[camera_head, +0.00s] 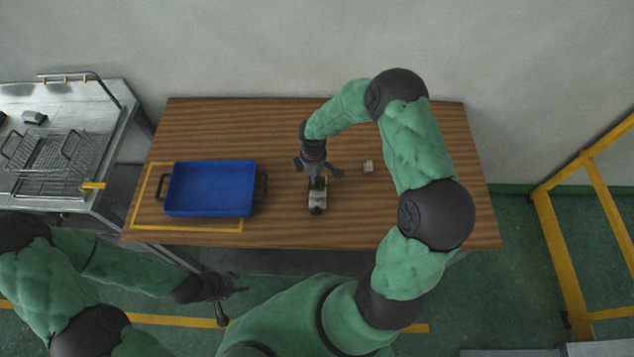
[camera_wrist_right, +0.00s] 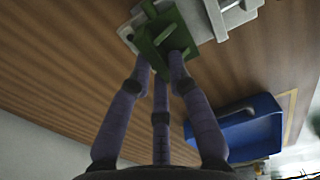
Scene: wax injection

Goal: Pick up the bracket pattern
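A small green piece, which looks like the bracket pattern (camera_head: 318,184), sits at the top of a grey-white fixture (camera_head: 317,198) on the wooden table. In the right wrist view the green piece (camera_wrist_right: 165,35) shows a flat plate with a raised bar. My right gripper (camera_head: 319,176) points down over it. Its three fingers (camera_wrist_right: 160,62) are spread, with the tips close around the near end of the piece; whether they touch it I cannot tell. My left gripper (camera_head: 232,297) is open and empty, off the table's front edge.
A small pale block (camera_head: 368,167) lies right of the fixture. A metal bench with wire baskets (camera_head: 60,165) is at the far left, and a yellow frame (camera_head: 560,255) at the right.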

